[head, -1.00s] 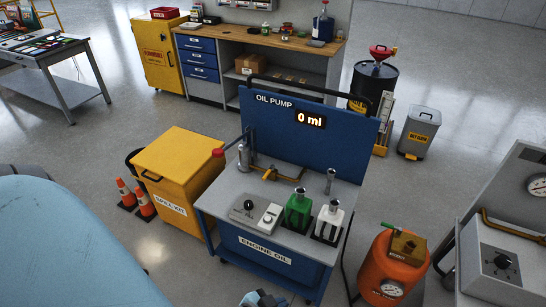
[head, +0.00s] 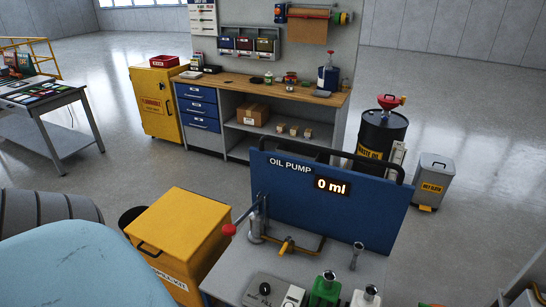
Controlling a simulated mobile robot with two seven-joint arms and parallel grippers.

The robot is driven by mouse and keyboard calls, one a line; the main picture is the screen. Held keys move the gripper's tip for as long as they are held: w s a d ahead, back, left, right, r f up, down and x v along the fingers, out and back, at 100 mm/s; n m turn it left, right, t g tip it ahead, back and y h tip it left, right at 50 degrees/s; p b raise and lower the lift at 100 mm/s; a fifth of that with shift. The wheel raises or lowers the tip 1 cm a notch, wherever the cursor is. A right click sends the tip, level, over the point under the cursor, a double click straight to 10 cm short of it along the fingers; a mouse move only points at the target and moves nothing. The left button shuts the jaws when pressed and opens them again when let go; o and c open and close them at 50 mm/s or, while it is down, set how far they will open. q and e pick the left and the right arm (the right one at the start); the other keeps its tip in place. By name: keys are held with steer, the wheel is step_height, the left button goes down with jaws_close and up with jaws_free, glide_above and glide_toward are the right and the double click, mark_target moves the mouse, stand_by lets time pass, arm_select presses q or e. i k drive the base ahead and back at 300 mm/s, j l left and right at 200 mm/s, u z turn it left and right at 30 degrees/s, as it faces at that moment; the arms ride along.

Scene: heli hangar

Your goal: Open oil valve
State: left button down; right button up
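The blue oil pump cart (head: 280,190) stands in the lower middle of the head view, with a display that reads 0 ml. On its grey top, a brass pipe runs along the back panel with a yellow valve handle (head: 287,246) on it. To its left is a grey metal pump post with a red-ended lever (head: 229,230). A green jug (head: 325,291) and a white jug (head: 366,297) are cut off at the bottom edge, beside a grey control box (head: 270,289) with a black knob. Neither of my grippers is in view.
A yellow cabinet (head: 180,240) stands close left of the cart. Behind are a workbench (head: 285,88), a black waste oil drum (head: 381,134) and a grey bin (head: 432,180). A large pale blue rounded shape fills the lower left. Open floor lies to the right.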

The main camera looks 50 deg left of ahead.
mark_target(289, 240)
steer(key=i+j, duration=0.1)
steer(key=j, duration=1.15)
steer(key=i+j, duration=0.15)
steer(key=j, duration=0.45)
steer(key=z, duration=0.05)
